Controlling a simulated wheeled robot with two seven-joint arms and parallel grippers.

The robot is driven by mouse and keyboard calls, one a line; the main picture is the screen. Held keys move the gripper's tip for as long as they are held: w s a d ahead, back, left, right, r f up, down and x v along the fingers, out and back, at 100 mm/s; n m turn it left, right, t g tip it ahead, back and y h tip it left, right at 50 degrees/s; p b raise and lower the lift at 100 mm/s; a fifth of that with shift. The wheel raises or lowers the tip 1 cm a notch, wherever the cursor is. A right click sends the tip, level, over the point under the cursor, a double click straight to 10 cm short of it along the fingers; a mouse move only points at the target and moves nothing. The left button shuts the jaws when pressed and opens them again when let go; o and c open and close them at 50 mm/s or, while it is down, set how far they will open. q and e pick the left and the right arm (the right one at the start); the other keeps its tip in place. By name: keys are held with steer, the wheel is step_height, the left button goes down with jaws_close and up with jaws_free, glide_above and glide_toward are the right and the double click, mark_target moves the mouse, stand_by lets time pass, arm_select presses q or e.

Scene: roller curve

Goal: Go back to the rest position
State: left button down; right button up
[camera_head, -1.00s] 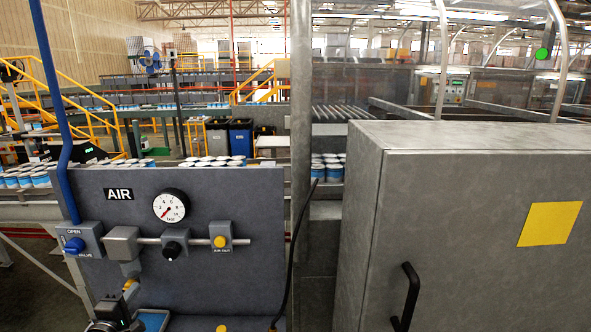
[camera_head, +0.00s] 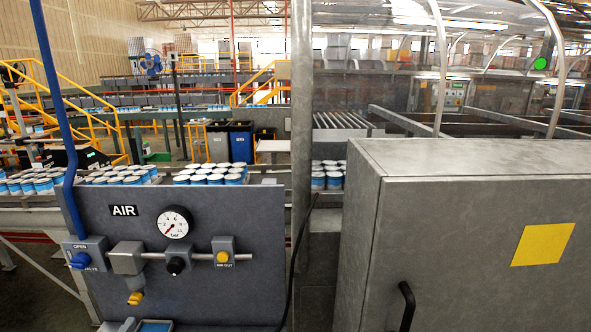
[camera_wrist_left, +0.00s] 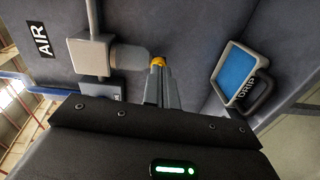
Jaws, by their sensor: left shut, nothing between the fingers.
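My left gripper (camera_wrist_left: 160,88) shows in the left wrist view with its fingers shut and nothing between them. Its fingertips point toward a yellow drain knob (camera_wrist_left: 158,61) under the grey filter body; I cannot tell whether they touch. In the head view, the yellow knob (camera_head: 136,298) hangs below the filter on the AIR panel (camera_head: 240,295). Only a small grey part, possibly my left gripper, shows at the bottom edge there, beside a blue-filled tray (camera_head: 155,327). My right gripper is in neither view.
The panel carries a gauge (camera_head: 174,222), a blue valve handle (camera_head: 81,261), a black knob (camera_head: 176,266) and a yellow button (camera_head: 223,257). A grey cabinet (camera_head: 470,260) stands at right. Blue-and-white cans (camera_head: 212,175) fill the conveyor behind. A DRIP tray (camera_wrist_left: 237,70) shows in the wrist view.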

arm_select(q)
steer(key=s+d+f+m+g, duration=0.7)
steer(key=s+d+f+m, duration=0.25)
steer(key=s, duration=0.35)
steer(key=s+d+f+m+g, duration=0.1)
steer(key=s+d+m+g, duration=0.3)
steer(key=s, duration=0.5)
steer(key=s+d+m+g, duration=0.35)
steer(key=s+m, duration=0.25)
steer(key=s, duration=0.3)
steer(key=s+f+g+b, duration=0.15)
steer(key=f+b, duration=0.25)
steer(key=f, duration=1.5)
steer(key=s+f+b, duration=0.2)
steer(key=f+b, duration=0.2)
steer(key=f, duration=1.4)
steer(key=s+a+f+b, duration=0.2)
steer(key=s+f+b, duration=0.3)
steer(key=s+f, duration=1)
step_height(320, 180, down, 3)
steer(key=shift+f+g+h, duration=0.1)
steer(key=shift+g+h, duration=0.2)
steer(key=shift+s+a+m, duration=0.1)
steer(key=shift+m, duration=0.15)
